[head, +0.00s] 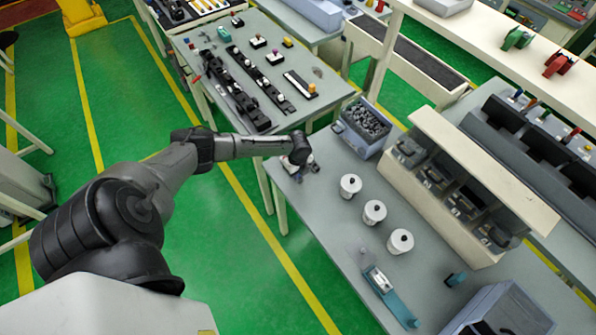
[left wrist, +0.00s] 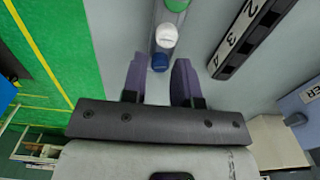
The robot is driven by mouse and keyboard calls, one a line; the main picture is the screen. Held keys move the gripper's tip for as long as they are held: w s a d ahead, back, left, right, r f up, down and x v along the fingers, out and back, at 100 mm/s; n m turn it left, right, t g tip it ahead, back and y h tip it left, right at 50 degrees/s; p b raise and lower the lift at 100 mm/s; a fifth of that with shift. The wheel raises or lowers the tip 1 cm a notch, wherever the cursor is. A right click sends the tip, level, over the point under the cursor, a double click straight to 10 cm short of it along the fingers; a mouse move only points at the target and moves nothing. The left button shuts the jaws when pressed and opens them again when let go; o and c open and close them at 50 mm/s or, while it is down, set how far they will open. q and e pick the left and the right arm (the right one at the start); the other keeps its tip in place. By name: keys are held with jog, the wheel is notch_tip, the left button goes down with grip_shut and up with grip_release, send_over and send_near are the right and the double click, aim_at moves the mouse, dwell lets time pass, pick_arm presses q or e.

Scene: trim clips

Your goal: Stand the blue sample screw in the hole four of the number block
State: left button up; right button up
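In the left wrist view, the blue sample screw (left wrist: 160,62) shows its round blue head between the tips of my left gripper (left wrist: 160,68). The two fingers stand apart, with a gap on each side of the blue head. A white screw head (left wrist: 166,36) and a green one (left wrist: 176,4) line up beyond it. The black number block (left wrist: 250,38) lies at the upper right, with 2, 3 and 4 readable on its white strip. In the head view my left gripper (head: 299,154) is low at the bench's near left corner and hides most of these things.
A grey-blue bin (head: 345,138) full of dark parts stands behind the gripper. White round containers (head: 374,212) stand in a row to the right. A cream shelf unit (head: 470,180) bounds the bench at the back right.

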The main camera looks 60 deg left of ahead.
pick_arm(q)
jog(key=o, duration=0.3)
jog(key=shift+o, duration=0.2)
notch_tip(320, 180, up, 14)
dwell(0.5)
dwell(0.4)
jog(key=shift+f, duration=0.1)
